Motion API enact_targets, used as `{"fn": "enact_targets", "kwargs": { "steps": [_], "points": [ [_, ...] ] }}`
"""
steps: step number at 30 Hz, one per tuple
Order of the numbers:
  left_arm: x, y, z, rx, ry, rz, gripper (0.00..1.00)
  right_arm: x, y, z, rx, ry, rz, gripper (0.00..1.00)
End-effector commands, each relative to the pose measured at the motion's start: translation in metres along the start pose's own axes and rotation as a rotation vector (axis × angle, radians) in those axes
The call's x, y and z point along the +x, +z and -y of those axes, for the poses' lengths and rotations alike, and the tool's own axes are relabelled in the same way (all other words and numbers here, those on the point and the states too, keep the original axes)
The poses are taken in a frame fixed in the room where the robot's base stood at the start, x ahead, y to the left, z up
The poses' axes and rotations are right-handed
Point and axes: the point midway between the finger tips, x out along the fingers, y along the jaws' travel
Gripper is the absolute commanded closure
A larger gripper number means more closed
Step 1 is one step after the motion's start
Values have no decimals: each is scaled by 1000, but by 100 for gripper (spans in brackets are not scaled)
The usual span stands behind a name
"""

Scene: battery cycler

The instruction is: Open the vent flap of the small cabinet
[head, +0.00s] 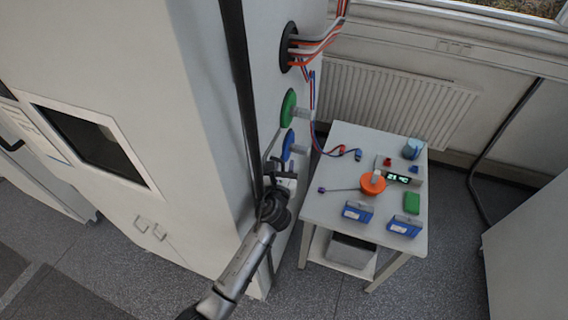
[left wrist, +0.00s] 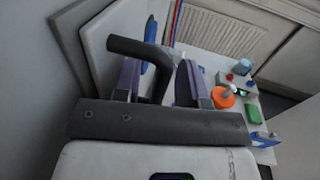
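A tall white cabinet (head: 130,180) with a dark window stands at the left. My left gripper (head: 283,180) is beside its right-hand side wall, below a blue round fitting (head: 287,146). In the left wrist view, my left gripper (left wrist: 160,85) has its two purple-grey fingers apart. A dark bent handle (left wrist: 138,47) reaches between and above them, closer to the left finger; I cannot tell if they touch. A pale panel (left wrist: 100,38) with a dark edge lies behind. I cannot tell for certain which part is the vent flap. My right gripper is not in view.
A green round fitting (head: 288,106) and a black cable port (head: 288,46) sit higher on the side wall. A white table (head: 330,190) at the right carries an orange reel (head: 372,184), blue boxes and a small display. Dark floor is free in front.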

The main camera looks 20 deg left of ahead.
Motion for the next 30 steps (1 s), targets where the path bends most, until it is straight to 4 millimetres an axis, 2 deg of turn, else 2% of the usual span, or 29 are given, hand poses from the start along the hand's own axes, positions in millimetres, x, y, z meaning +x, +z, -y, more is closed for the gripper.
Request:
{"fn": "enact_targets", "kwargs": {
  "steps": [6, 15, 27, 30],
  "points": [
    [10, 0, 0, -1, 0, 0, 62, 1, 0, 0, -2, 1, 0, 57],
    [10, 0, 0, -1, 0, 0, 63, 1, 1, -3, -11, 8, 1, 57],
    [10, 0, 0, -1, 0, -1, 100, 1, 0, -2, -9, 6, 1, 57],
    [10, 0, 0, -1, 0, -1, 100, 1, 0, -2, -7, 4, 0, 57]
  ]
}}
